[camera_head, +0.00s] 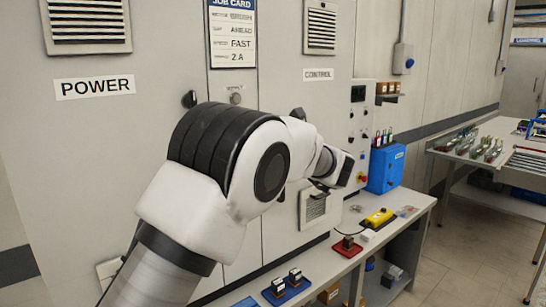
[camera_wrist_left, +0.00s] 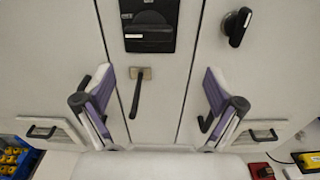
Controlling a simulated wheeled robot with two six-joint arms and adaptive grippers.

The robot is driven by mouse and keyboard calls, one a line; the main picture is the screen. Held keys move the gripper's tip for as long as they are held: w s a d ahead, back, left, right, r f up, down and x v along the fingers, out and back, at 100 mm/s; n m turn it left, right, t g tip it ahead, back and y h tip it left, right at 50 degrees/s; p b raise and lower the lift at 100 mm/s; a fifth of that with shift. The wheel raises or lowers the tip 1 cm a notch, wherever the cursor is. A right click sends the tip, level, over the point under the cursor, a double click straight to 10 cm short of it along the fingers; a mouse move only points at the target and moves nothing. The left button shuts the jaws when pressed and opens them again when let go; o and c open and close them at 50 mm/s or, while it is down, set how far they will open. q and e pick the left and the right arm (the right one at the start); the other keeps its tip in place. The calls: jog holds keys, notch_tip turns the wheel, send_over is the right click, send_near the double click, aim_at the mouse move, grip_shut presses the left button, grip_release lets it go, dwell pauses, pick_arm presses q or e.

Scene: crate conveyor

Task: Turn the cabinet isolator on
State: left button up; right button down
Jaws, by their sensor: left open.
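In the left wrist view a black isolator (camera_wrist_left: 148,22) with a grey label plate is at the top, on the cabinet's narrow middle panel. A white strip crosses its lower part; its switch position is not clear. Below it, a tan plate with a dark hanging lever (camera_wrist_left: 137,95) is on the same panel. My left gripper (camera_wrist_left: 158,80) is open, its purple-padded fingers wide apart on either side of the lever and below the isolator, with nothing between them. In the head view my left arm hides the isolator, and the gripper (camera_head: 323,188) shows only partly. My right gripper is not in view.
A black door handle (camera_wrist_left: 237,26) is right of the isolator. The cabinet (camera_head: 95,140) carries POWER and CONTROL labels. A bench (camera_head: 415,205) below holds a blue box (camera_head: 385,168), a yellow device (camera_head: 378,218) and a red block base (camera_head: 347,247).

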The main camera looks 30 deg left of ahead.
pick_arm(q)
jog(key=w+a+r+p, duration=0.1)
jog(key=a+p, duration=0.2)
jog(key=a, duration=0.5)
jog(key=shift+w+r, duration=0.15)
jog(key=shift+r, duration=0.1)
jog(key=shift+w+d, duration=0.1)
jog(key=c, duration=1.1)
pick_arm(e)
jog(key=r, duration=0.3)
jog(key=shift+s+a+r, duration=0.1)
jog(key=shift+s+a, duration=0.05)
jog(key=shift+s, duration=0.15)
